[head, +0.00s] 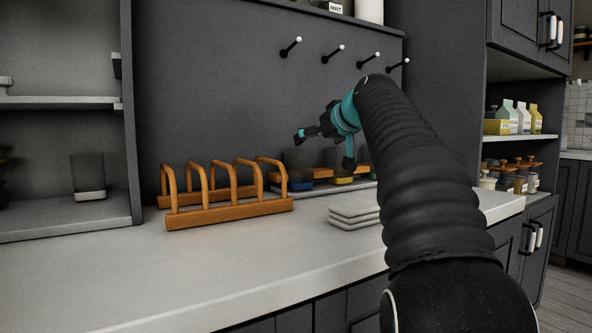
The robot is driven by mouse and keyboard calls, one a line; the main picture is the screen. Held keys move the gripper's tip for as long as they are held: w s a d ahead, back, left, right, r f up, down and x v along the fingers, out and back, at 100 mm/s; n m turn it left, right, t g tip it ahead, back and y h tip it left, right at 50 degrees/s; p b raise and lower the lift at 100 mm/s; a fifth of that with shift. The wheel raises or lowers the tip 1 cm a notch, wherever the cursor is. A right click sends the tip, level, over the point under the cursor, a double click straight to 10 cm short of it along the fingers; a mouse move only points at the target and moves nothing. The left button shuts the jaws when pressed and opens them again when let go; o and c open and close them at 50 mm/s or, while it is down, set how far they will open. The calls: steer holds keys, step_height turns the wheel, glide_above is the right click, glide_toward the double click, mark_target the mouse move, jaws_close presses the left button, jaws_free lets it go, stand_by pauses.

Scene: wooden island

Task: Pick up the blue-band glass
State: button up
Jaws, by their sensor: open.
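How far the gripper is from the glass in depth is hard to tell.
A yellow-band glass (342,180) stands just right of the blue-band one. The wooden rack (230,214) and stacked white plates (354,210) are in front. A white-band glass (89,194) sits in the left cubby. The front counter is clear. Pegs (333,52) stick out above.

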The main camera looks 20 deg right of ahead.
mark_target(300, 152)
steer(key=x, duration=0.6)
steer(key=shift+w+a, duration=0.15)
steer(key=shift+a, duration=0.15)
steer(key=shift+p+x, duration=0.5)
steer(key=shift+x, duration=2.2)
steer(key=shift+d, duration=0.1)
steer(key=c, duration=1.4)
